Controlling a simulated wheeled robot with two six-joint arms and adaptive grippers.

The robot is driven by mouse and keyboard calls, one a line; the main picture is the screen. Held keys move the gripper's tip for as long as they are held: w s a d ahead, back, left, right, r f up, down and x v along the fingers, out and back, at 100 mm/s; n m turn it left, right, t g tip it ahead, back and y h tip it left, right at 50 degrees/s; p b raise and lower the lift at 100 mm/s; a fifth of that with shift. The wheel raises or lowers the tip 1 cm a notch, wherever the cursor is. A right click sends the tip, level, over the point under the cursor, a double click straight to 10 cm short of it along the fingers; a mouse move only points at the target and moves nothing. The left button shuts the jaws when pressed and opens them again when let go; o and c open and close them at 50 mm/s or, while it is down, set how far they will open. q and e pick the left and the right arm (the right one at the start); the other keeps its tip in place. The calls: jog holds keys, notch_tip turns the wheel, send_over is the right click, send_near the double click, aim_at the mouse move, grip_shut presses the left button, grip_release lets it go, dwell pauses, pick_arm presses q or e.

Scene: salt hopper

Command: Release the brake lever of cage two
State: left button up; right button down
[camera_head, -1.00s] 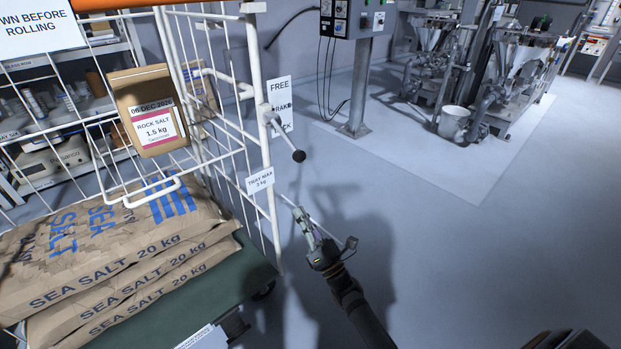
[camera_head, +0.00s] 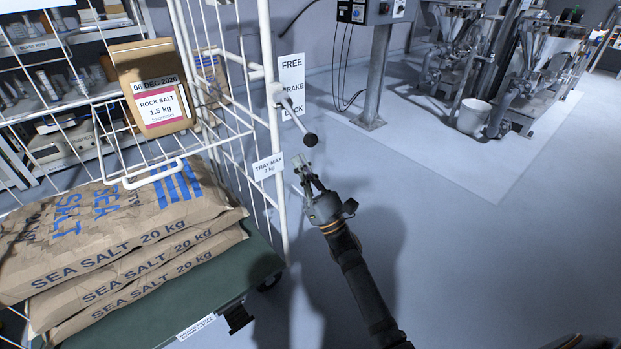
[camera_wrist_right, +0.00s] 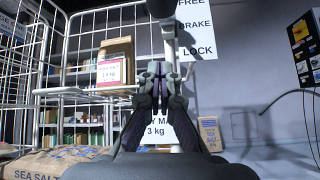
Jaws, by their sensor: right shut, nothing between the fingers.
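The brake lever (camera_head: 297,114) is a grey rod with a black ball knob (camera_head: 310,140), mounted on the white cage post. It slants down to the right in front of a white sign (camera_head: 291,75) reading FREE, BRAKE, LOCK. My right gripper (camera_head: 301,163) is just below the knob, apart from it, fingers shut and pointing up. In the right wrist view the shut fingers (camera_wrist_right: 157,72) are in the middle, with the dark knob (camera_wrist_right: 161,8) above them at the top edge. My left gripper is not in view.
The cage (camera_head: 270,120) holds sea salt sacks (camera_head: 130,240) on a green base (camera_head: 215,278). A rock salt bag (camera_head: 155,100) sits in a wire tray. A tray label (camera_head: 268,167) hangs near my gripper. The floor to the right is clear up to a grey post (camera_head: 376,75).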

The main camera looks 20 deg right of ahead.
aim_at(297, 119)
jog(key=r, duration=0.4)
jog(key=shift+s+d+r, duration=0.2)
jog(key=shift+s+d, duration=0.15)
jog(key=shift+p, duration=0.35)
